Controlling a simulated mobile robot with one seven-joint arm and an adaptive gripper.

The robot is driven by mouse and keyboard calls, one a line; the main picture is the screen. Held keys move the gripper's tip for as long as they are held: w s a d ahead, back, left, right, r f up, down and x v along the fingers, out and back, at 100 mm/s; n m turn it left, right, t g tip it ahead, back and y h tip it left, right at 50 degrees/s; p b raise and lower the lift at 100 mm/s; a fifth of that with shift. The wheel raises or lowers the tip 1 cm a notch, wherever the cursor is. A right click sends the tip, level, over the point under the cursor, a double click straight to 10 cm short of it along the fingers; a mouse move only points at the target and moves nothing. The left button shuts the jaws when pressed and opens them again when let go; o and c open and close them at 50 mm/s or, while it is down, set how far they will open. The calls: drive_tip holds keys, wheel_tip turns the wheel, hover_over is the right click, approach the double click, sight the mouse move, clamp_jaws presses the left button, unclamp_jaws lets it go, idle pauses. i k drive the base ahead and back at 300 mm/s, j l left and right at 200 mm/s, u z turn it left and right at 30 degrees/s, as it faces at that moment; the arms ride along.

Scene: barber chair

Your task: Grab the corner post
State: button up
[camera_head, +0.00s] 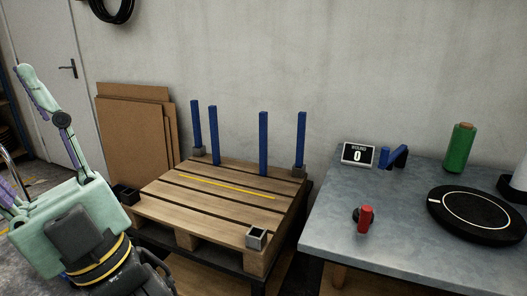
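Several blue square posts stand upright along the back of the wooden pallet (165,208). The far left post (196,124) and the far right post (301,140) rise at the back corner sockets. Two more posts, a left one (214,135) and a right one (263,143), stand between them. A grey, open, empty-looking socket (257,238) sits at the front right corner. A dark socket (125,194) is at the left corner. A short blue piece with a dark part (393,157) lies on the metal table. I cannot see my gripper.
The grey metal table (395,215) on the right holds a "ROUND 0" sign (358,154), a green roll (459,148), a red-and-black item (365,218) and a black disc (470,212). Cardboard sheets (133,137) lean on the wall.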

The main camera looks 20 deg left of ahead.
sight(262, 115)
drive_tip(key=i+j+z, duration=0.2)
drive_tip(key=j, duration=0.3)
drive_tip(key=i+j+z, duration=0.25)
drive_tip(key=j, duration=0.25)
drive_tip(key=j+z, duration=0.2)
drive_tip(key=j, duration=0.3)
drive_tip(key=j+z, duration=0.2)
drive_tip(key=j, duration=0.35)
drive_tip(key=i+j+z, duration=0.1)
drive_tip(key=j, duration=0.2)
drive_tip(key=i+j+z, duration=0.1)
drive_tip(key=j, duration=0.25)
drive_tip(key=i, duration=0.1)
